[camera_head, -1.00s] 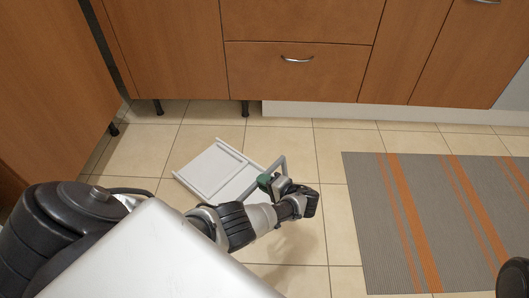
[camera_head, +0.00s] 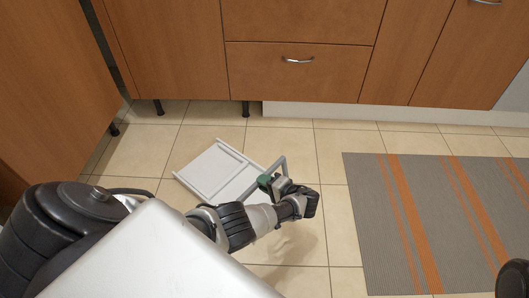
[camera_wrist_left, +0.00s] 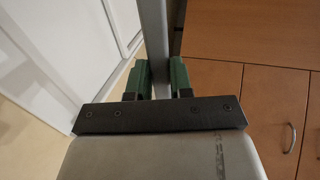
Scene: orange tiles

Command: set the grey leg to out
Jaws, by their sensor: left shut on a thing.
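A white panel (camera_head: 212,171) with a raised rim lies on the floor tiles, left of my left gripper. The grey leg (camera_head: 281,160), a bent bar, stands out at its right side, tilted up from the panel. My left gripper (camera_head: 269,181) has green fingertips and is shut on the grey leg. In the left wrist view the grey leg (camera_wrist_left: 156,40) runs between the green fingers (camera_wrist_left: 160,82), with the white panel (camera_wrist_left: 65,45) to its left. The joint between leg and panel is partly hidden behind my gripper. My right gripper is not in view.
Wooden cabinets with a drawer (camera_head: 297,70) line the back, on short black legs. Another cabinet (camera_head: 50,90) stands at the left. A grey and orange striped mat (camera_head: 380,230) lies to the right. The tiles between gripper and mat are clear.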

